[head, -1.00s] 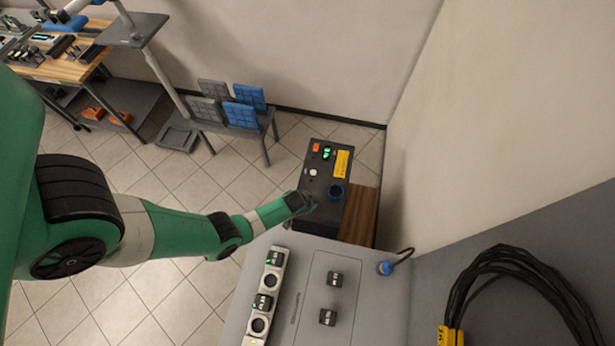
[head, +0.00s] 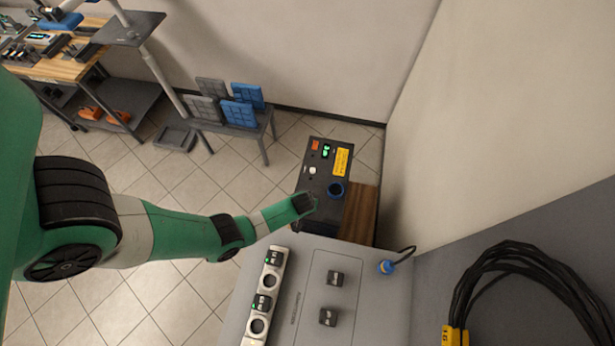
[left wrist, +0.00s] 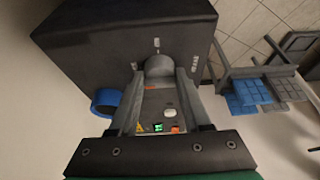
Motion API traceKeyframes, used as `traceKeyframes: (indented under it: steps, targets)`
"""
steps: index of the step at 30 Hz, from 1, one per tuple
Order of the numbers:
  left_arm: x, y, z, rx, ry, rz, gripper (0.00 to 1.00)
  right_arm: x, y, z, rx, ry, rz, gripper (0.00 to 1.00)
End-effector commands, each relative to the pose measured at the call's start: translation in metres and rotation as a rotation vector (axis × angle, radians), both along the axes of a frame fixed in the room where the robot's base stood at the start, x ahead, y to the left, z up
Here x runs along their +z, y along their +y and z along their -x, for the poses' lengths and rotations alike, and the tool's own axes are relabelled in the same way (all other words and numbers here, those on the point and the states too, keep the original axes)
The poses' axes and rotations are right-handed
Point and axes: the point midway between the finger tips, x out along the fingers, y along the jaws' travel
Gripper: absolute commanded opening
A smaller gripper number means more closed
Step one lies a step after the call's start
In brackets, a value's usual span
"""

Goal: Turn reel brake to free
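A dark equipment box (head: 324,172) stands at the middle of the head view. In the left wrist view its dark side face (left wrist: 105,40) fills the top and carries a round grey knob (left wrist: 159,65), likely the reel brake. Small white marks surround the knob, too small to read. My left gripper (left wrist: 160,73) has one finger on each side of the knob, with no clear gap, so it looks shut on it. In the head view the left gripper (head: 312,203) is at the box's near left side, and the knob is hidden there. My right gripper is not in view.
A grey console (head: 310,290) with sockets and switches is close in front. Coiled black cable (head: 490,270) lies at right. A low bench (head: 240,128) holding blue and grey panels is behind.

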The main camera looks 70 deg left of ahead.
Motion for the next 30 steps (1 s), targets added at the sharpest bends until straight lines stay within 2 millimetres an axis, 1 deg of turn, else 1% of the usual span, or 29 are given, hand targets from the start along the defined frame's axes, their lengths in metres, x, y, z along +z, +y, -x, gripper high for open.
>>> traceKeyframes:
  steps: [1, 3, 5, 13, 16, 17, 20, 24, 27, 30]
  targets:
    - [0.000, 0.000, 0.000, 0.002, 0.000, 0.001, 0.55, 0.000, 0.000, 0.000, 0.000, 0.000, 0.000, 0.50]
    - [0.000, 0.000, 0.000, 0.002, 0.000, 0.001, 0.68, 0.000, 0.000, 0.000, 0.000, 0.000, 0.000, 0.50]
    - [0.000, 0.000, 0.000, 0.001, 0.000, 0.001, 0.78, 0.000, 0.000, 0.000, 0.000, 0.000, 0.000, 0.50]
    - [0.001, 0.000, 0.000, 0.000, 0.001, 0.001, 0.78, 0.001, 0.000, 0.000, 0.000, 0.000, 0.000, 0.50]
    - [0.008, -0.002, 0.001, -0.001, 0.000, 0.001, 0.78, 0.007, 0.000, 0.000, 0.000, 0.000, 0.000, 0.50]
    - [0.012, -0.003, 0.002, -0.001, 0.000, 0.001, 0.78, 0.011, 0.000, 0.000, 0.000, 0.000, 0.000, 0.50]
    - [0.032, -0.009, 0.005, -0.002, 0.000, 0.001, 0.78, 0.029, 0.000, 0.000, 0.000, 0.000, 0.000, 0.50]
    - [0.063, -0.018, 0.011, -0.003, 0.002, 0.000, 0.78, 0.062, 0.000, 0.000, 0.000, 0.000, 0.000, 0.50]
    - [0.082, -0.025, 0.015, -0.002, 0.000, 0.001, 0.78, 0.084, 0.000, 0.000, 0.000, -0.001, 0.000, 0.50]
    - [0.096, -0.031, 0.019, -0.001, 0.001, 0.002, 0.78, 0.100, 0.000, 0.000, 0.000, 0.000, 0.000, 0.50]
